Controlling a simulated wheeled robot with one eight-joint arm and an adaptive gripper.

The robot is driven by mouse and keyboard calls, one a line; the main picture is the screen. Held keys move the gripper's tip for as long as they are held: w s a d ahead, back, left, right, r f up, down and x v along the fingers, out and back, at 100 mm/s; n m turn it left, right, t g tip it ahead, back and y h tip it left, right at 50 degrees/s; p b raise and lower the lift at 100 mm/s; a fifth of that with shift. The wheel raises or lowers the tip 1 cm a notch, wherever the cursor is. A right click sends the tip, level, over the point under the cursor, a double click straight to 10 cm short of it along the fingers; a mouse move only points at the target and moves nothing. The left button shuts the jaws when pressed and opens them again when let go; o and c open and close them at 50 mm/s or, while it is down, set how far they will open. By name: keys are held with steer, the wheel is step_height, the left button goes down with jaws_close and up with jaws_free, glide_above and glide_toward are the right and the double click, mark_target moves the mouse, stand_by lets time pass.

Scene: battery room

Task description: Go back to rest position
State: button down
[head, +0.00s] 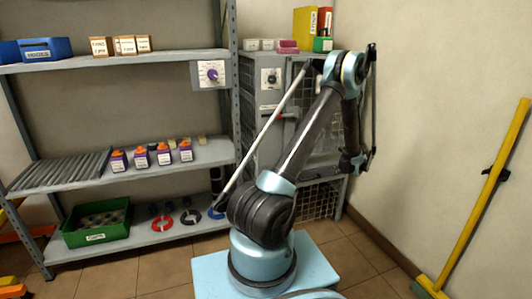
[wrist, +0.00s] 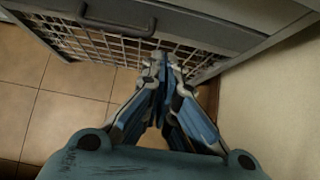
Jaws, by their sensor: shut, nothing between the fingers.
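My gripper (wrist: 160,62) shows in the wrist view with its fingertips together and nothing between them. It points down towards the floor in front of a grey cabinet (wrist: 200,30) with a wire mesh front. In the head view my arm rises from its light blue base, bends at the top and hangs down on the right. My gripper (head: 350,164) is there at the lower end of the arm, in front of the mesh cabinet (head: 258,120); its fingers are too small to make out in that view.
A grey shelf rack (head: 190,148) stands at the left with blue bins, small boxes, orange-topped bottles and a green crate (head: 95,238). Binders (head: 305,28) stand on the cabinet. A yellow-handled broom (head: 485,200) leans on the right wall. Tiled floor (head: 375,262) is clear right of my base.

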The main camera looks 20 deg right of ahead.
steer(key=w+a+r+n+g+y, duration=0.15)
steer(key=a+r+n, duration=0.25)
steer(key=a+r, duration=0.4)
steer(key=w+a+r+n+g, duration=0.1)
steer(key=w+a+r+n, duration=0.4)
steer(key=a, duration=0.6)
steer(key=s+a+r+n+g, duration=0.1)
steer(key=s+a+r+n, duration=0.2)
steer(key=a, duration=0.4)
steer(key=s+a+r+n, duration=0.2)
steer(key=a+r, duration=0.2)
steer(key=a, duration=0.2)
steer(key=s+a+r+n+g, duration=0.1)
steer(key=s+a+r+n, duration=0.2)
steer(key=a, duration=0.4)
steer(key=s+a+r+n+g, duration=0.1)
steer(key=s+a+r+n, duration=0.2)
steer(key=s+a+n, duration=0.95)
steer(key=s+a+f+n, duration=0.3)
steer(key=s+a, duration=0.1)
steer(key=s, duration=0.4)
steer(key=s+a+f+n+g+h, duration=0.1)
steer(key=s+a+f+n, duration=0.1)
steer(key=s, duration=0.6)
steer(key=shift+a+f+n, duration=0.4)
steer(key=shift+a+n, duration=0.45)
steer(key=shift+a, duration=0.15)
